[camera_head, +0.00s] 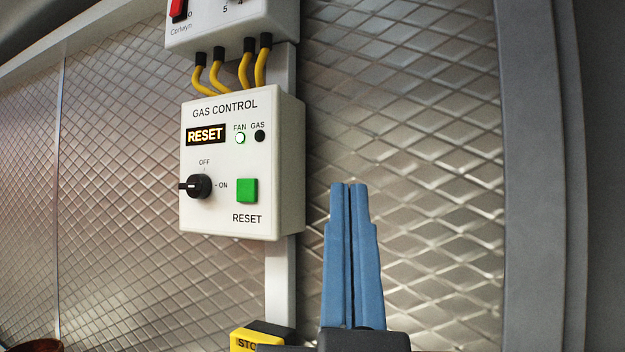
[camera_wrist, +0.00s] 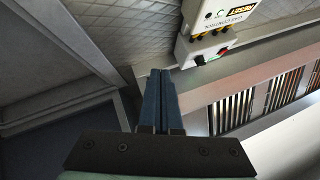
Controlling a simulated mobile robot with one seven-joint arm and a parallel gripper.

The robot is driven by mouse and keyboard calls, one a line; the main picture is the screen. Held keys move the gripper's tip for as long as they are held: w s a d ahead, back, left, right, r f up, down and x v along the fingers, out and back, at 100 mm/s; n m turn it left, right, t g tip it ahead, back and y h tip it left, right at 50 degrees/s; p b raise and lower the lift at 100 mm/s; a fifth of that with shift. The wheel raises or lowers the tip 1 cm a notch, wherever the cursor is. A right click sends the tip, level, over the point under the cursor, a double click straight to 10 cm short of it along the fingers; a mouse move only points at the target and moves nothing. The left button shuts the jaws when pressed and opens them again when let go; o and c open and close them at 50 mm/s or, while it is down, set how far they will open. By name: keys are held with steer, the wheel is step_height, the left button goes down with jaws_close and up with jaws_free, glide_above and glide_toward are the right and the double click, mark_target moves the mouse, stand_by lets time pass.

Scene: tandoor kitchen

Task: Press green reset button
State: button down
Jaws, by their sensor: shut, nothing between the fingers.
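The green reset button (camera_head: 247,190) is a square on the lower right of the white gas control box (camera_head: 220,220). RESET is printed under it. The box's display (camera_head: 205,134) reads RESET in lit letters. The FAN lamp (camera_head: 240,138) glows and the GAS lamp (camera_head: 260,136) is dark. My gripper (camera_head: 350,185) has its blue fingers shut together and empty, to the right of the box and apart from the button in the head view. In the wrist view my gripper (camera_wrist: 160,72) points toward the wall, with part of the gas control box (camera_wrist: 225,20) at the top; the button is out of frame there.
A black knob (camera_head: 200,187) sits left of the button. Yellow hoses (camera_head: 246,70) run up to another white box (camera_head: 230,28) with a red switch. A yellow stop box (camera_head: 256,340) is below. Quilted metal wall (camera_head: 420,130) lies behind; a grey post (camera_head: 543,170) stands right.

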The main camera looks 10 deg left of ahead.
mark_target(246, 190)
steer(key=w+a+m+g+y+p, duration=0.2)
steer(key=a+m+g+y+p, duration=0.1)
steer(key=a+p, duration=0.5)
steer(key=w+a+r+m+g+y+p, duration=0.1)
steer(key=w+a+m+g+y+p, duration=0.2)
steer(key=a+p, duration=0.5)
steer(key=g+y+p, duration=0.1)
steer(key=g+p, duration=0.1)
steer(key=p, duration=0.4)
steer(key=shift+w+r+y, duration=0.25)
steer(key=shift+r+y, duration=0.05)
steer(key=shift+y, duration=0.1)
steer(key=shift+a, duration=0.1)
steer(key=shift+w+d+b, duration=0.25)
steer(key=shift+w+d, duration=0.25)
steer(key=shift+w, duration=0.9)
steer(key=shift+w+d+b, duration=0.2)
steer(key=shift+w+d, duration=0.3)
steer(key=shift+w, duration=0.85)
steer(key=shift+w+d+b, duration=0.25)
steer(key=shift+w+d, duration=0.25)
steer(key=shift+w, duration=0.9)
steer(key=shift+w+d, duration=0.15)
steer(key=shift+w, duration=0.25)
